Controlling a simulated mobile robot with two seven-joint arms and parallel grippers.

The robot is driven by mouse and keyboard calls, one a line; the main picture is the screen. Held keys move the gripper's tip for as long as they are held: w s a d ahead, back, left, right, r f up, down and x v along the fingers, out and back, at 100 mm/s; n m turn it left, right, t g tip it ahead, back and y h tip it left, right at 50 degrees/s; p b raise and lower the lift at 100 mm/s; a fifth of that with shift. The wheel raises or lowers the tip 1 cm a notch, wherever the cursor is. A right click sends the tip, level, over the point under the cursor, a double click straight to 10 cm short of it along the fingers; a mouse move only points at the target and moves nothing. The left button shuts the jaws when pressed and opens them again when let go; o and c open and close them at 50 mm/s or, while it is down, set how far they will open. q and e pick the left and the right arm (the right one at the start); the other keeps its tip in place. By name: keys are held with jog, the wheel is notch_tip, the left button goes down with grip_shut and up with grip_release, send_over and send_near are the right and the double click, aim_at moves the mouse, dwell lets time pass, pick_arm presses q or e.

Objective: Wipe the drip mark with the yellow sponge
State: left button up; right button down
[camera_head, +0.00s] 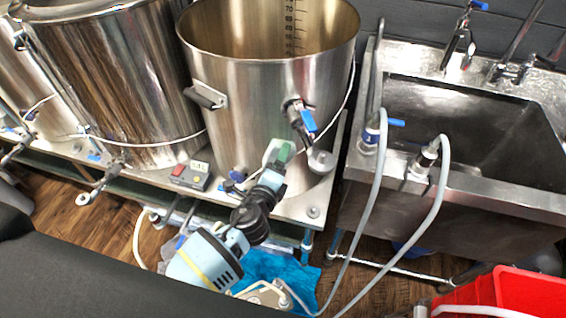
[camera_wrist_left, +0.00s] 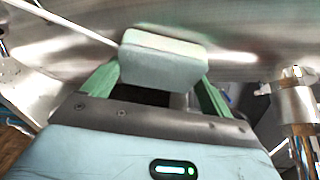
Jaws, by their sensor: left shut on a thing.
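My left gripper (camera_head: 278,156) has green fingers and is at the lower front wall of the open steel kettle (camera_head: 240,90). In the left wrist view the gripper (camera_wrist_left: 155,88) is shut on a pale block-shaped sponge (camera_wrist_left: 165,62). The sponge looks pale green to cream here, not clearly yellow. Its far side faces the kettle's steel wall (camera_wrist_left: 240,25); I cannot tell whether it touches. I cannot make out a drip mark in either view; the gripper and sponge cover part of the wall. My right gripper is not in view.
The kettle's blue-handled valve (camera_head: 302,117) sticks out just right of the gripper, above a small grey cup (camera_head: 321,160). A control box (camera_head: 190,176) stands left on the steel stand. A sink (camera_head: 460,130) with looping hoses is right, above a red crate (camera_head: 500,292).

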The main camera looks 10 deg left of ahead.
aim_at(266, 157)
pick_arm(q)
jog(key=shift+a, duration=0.35)
jog(key=shift+s+a, duration=0.2)
jog(key=shift+a, duration=0.35)
jog(key=shift+s+a, duration=0.15)
jog(key=shift+a, duration=0.4)
jog(key=shift+s+a+p, duration=0.15)
jog(key=shift+a+p, duration=0.15)
jog(key=shift+a, duration=0.15)
jog(key=shift+r, duration=0.15)
jog(key=shift+d+r+p, duration=0.1)
jog(key=shift+r+p, duration=0.75)
jog(key=shift+r, duration=0.3)
jog(key=shift+s+f, duration=0.1)
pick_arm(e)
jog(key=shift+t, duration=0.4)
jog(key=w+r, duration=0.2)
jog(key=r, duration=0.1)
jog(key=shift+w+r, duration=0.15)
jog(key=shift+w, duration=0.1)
pick_arm(q)
jog(key=shift+d, duration=0.15)
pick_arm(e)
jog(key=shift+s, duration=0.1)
